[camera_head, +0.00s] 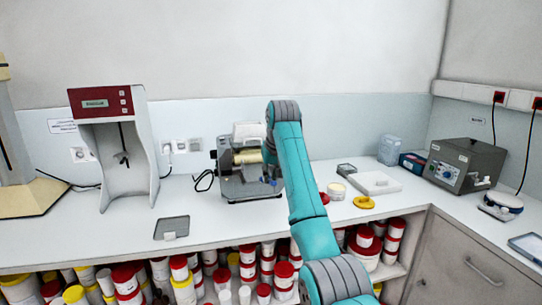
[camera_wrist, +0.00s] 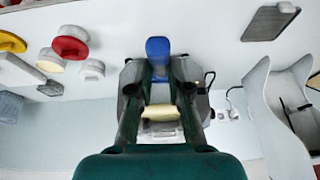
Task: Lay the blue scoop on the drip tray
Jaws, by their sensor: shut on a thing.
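My gripper (camera_wrist: 159,68) is shut on the blue scoop (camera_wrist: 158,47), whose blue end shows beyond the fingertips in the wrist view. The rest of the scoop is hidden between the fingers. In the head view my gripper is small and partly hidden by my arm, in front of the roller mill (camera_head: 236,185). The flat dark grey tray, which I take as the drip tray (camera_head: 172,226), lies on the counter left of the mill with a small white piece at its front edge. It also shows at the top right of the wrist view (camera_wrist: 270,23), apart from the scoop.
A tall grey stand with a red top (camera_head: 105,98) rises behind the tray at left. Right of my arm are a yellow lid (camera_head: 363,203), a cream tub (camera_head: 336,191) and a white slab (camera_head: 375,183). The counter between the tray and the mill looks clear.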

